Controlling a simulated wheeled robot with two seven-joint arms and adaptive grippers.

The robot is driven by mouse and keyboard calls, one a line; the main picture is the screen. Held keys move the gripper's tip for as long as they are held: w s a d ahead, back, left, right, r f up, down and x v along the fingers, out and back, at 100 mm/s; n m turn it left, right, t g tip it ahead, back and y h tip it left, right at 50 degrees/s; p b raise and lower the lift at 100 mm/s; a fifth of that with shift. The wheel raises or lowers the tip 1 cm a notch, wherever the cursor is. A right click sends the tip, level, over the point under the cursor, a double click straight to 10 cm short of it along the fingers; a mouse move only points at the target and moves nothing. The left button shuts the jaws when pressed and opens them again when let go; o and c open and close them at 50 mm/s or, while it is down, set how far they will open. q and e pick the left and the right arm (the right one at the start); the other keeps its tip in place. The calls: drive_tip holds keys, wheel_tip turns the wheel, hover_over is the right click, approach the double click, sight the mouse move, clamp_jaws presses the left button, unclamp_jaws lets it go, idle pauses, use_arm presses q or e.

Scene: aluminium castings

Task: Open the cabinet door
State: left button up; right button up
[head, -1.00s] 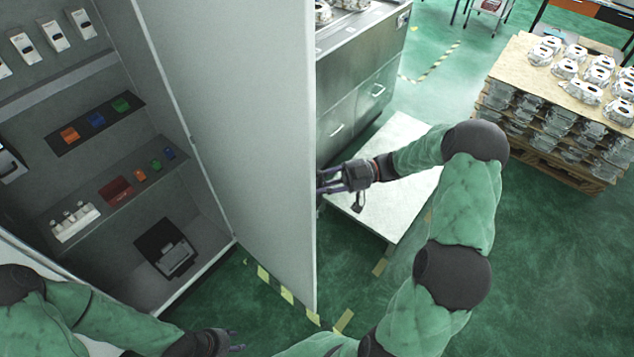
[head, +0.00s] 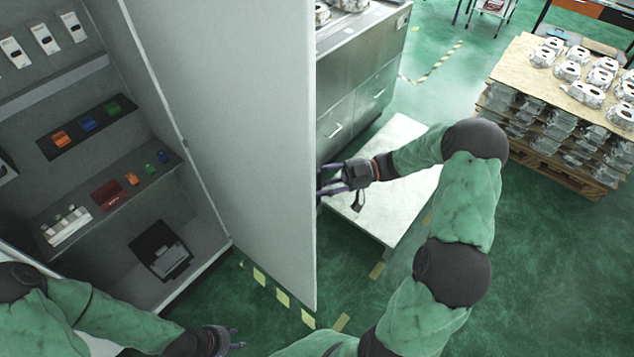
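The tall grey cabinet (head: 205,228) stands open at the left, its shelves showing. Its light grey door (head: 225,120) stands swung out to the right of the opening. My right gripper (head: 322,187) is at the door's free edge, on its outer side. Its fingers look spread, but the tips are partly hidden by the door, and I cannot see a handle or whether they grip one. My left gripper (head: 240,338) is low at the front, below the cabinet opening, with its fingers apart and empty.
Small boxes and orange, blue and green items sit on the shelves. A white platform (head: 400,150) lies behind my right arm, beside a steel drawer unit (head: 360,90). A pallet stack of castings (head: 560,110) stands at right. Green floor is open between.

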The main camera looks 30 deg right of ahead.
drive_tip(key=shift+d, duration=0.1)
drive_tip(key=v, duration=1.2)
drive_tip(key=shift+r, duration=0.1)
idle(0.4)
